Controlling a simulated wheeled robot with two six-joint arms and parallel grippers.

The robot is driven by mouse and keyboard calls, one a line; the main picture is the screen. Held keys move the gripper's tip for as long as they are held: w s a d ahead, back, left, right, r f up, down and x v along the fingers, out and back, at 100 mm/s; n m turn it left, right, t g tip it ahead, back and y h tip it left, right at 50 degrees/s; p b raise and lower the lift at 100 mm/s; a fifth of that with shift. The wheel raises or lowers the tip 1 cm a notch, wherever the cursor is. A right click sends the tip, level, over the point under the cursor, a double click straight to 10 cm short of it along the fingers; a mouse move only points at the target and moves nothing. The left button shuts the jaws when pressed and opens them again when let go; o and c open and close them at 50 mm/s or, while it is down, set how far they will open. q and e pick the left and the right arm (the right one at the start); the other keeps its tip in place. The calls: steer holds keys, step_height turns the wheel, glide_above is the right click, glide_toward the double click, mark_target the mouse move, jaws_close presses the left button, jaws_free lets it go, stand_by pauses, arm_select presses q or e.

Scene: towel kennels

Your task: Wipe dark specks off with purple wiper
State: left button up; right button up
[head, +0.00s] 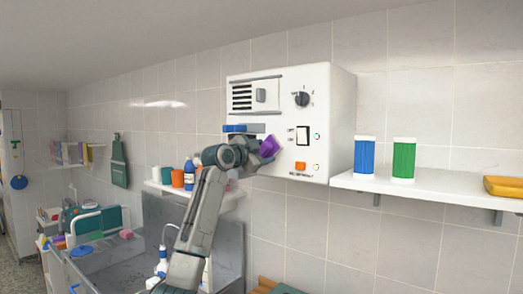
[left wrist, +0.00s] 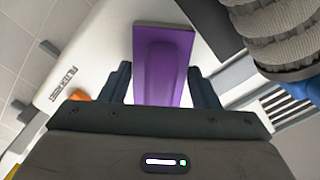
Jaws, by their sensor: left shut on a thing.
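The purple wiper (head: 268,146) is in front of the lower left part of a white wall-mounted box (head: 334,125). My left gripper (head: 256,148) is shut on the wiper. In the left wrist view the wiper (left wrist: 163,60) sits between the two dark fingers of the left gripper (left wrist: 162,88), with the white box face behind it. I cannot tell whether the wiper touches the face. I cannot make out any dark specks; the wiper and gripper hide part of the face. My right gripper is not in view.
The box has a vent (head: 242,97), a dark knob (head: 302,100), a switch (head: 302,136) and an orange button (head: 300,166). A shelf (head: 440,196) at right holds a blue canister (head: 364,157), a green canister (head: 404,160) and a yellow item (head: 503,186). Bottles stand on a shelf at left.

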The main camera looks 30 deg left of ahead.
arm_select(q)
steer(key=shift+f, duration=1.05)
steer(key=shift+r+p, duration=1.8)
steer(key=shift+p, duration=0.3)
steer(key=shift+f+b, duration=0.55)
steer(key=shift+f, duration=0.5)
steer(key=shift+a+f+b, duration=0.1)
steer(key=shift+f+b, duration=0.2)
steer(key=shift+f, duration=0.45)
steer(key=shift+f+b, duration=0.65)
steer(key=shift+f, duration=0.7)
